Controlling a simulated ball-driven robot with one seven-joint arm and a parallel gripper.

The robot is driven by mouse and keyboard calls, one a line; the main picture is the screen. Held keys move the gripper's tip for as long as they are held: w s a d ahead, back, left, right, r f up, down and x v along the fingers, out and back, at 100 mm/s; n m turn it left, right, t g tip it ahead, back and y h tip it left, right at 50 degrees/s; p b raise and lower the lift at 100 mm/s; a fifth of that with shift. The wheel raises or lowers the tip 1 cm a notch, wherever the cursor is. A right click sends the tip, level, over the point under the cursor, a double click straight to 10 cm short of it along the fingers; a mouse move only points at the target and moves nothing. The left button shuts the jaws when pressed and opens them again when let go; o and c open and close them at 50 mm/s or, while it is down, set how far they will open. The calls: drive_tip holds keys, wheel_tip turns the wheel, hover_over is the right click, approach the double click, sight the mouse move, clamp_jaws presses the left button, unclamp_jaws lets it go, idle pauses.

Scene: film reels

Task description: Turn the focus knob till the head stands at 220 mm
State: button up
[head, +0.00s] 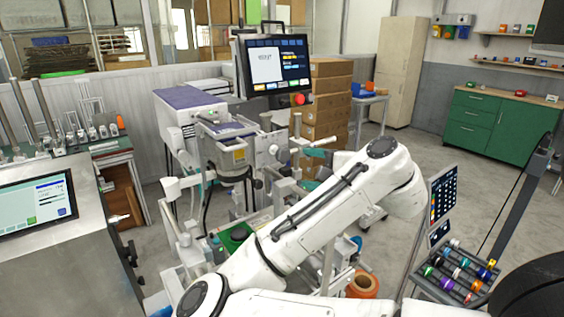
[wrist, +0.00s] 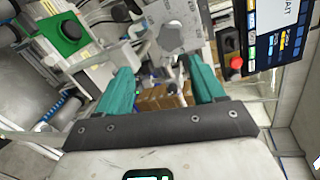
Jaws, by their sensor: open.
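The machine's head (head: 228,131), grey with a dark round lens part below, stands on its column left of centre in the head view. A grey plate with small knobs (head: 274,149) is on its right side; it also shows in the wrist view (wrist: 178,28). I cannot tell for sure which part is the focus knob, and no millimetre scale is readable. My gripper (wrist: 160,80) has two teal fingers spread wide, with nothing held between them. It points toward the grey plate, apart from it as far as I can see.
A monitor (head: 275,64) with a red button (head: 297,99) stands behind the machine. A green plate with a black round part (wrist: 68,32) lies low on the machine. Brown boxes (head: 330,95) are stacked behind. A rack of coloured reels (head: 455,268) is at lower right. Floor is open at right.

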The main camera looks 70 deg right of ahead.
sight(286, 158)
drive_tip(key=w+d+m, duration=0.1)
drive_tip(key=w+m, duration=0.1)
drive_tip(key=w, duration=0.1)
drive_tip(key=w+d+m+t+h+p, duration=0.1)
drive_tip(key=w+m, duration=0.1)
drive_tip(key=m, duration=0.1)
drive_tip(key=w+d+m+t+p, duration=0.1)
drive_tip(key=w+d+m, duration=0.1)
drive_tip(key=w, duration=0.1)
drive_tip(key=shift+w+f+m+h, duration=0.2)
drive_tip(key=shift+w+m+h, duration=0.15)
drive_tip(key=shift+m+h, duration=0.05)
drive_tip(key=shift+c, duration=0.4)
drive_tip(key=c, duration=1)
drive_tip(key=shift+o, duration=0.2)
drive_tip(key=shift+f+n, duration=0.15)
drive_tip(key=shift+n, duration=0.15)
